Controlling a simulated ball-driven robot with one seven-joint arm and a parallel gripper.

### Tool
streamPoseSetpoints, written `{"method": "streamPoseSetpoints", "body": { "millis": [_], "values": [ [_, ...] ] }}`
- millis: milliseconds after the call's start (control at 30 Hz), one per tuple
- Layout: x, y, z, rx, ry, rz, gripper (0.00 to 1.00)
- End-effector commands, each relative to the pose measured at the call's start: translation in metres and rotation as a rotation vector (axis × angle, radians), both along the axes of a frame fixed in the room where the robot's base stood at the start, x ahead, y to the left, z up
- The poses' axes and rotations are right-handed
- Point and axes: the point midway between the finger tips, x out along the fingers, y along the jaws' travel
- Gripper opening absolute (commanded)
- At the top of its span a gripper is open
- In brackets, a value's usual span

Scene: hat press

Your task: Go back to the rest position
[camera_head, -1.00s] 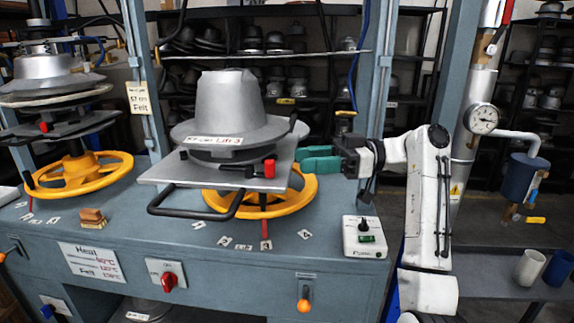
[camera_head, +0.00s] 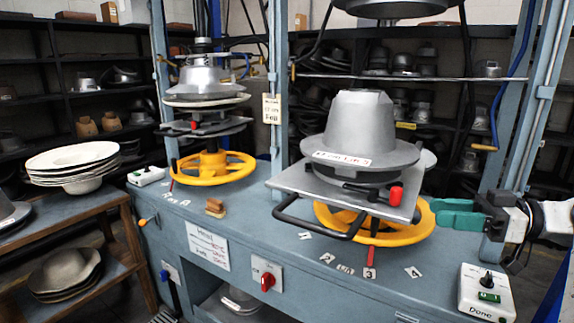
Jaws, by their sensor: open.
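My gripper (camera_head: 437,212) has teal fingers and is at the right of the picture, pointing left. The fingers are a small gap apart with nothing between them. It is beside the right side of the nearer hat press, close to its yellow handwheel (camera_head: 424,224) in the picture; I cannot tell the depth gap. The nearer press carries a grey metal hat form (camera_head: 362,122) on a square plate (camera_head: 290,181) with a black handle and a red-ended lever (camera_head: 396,195). Most of my arm is cut off by the right edge.
A second press with a yellow handwheel (camera_head: 213,168) stands further left on the blue-grey bench. A control box (camera_head: 487,293) sits at the bench's right end. A blue-grey post (camera_head: 519,130) rises behind my gripper. A side table with stacked hat brims (camera_head: 75,158) is at left.

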Motion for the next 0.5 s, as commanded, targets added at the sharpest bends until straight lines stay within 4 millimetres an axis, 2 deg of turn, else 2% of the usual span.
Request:
{"method": "streamPoseSetpoints", "body": {
  "millis": [33, 133, 200, 267, 300, 400, 500],
  "values": [
    [0.000, 0.009, -0.027, -0.013, 0.065, -0.018, 0.44],
    [-0.005, 0.027, -0.089, -0.060, 0.225, -0.082, 0.44],
    [-0.014, 0.039, -0.136, -0.102, 0.349, -0.136, 0.44],
    [-0.026, 0.049, -0.173, -0.142, 0.448, -0.184, 0.44],
    [-0.036, 0.055, -0.197, -0.170, 0.513, -0.215, 0.44],
    [-0.067, 0.068, -0.252, -0.247, 0.665, -0.297, 0.44],
    [-0.105, 0.077, -0.299, -0.332, 0.802, -0.382, 0.44]
  ]
}}
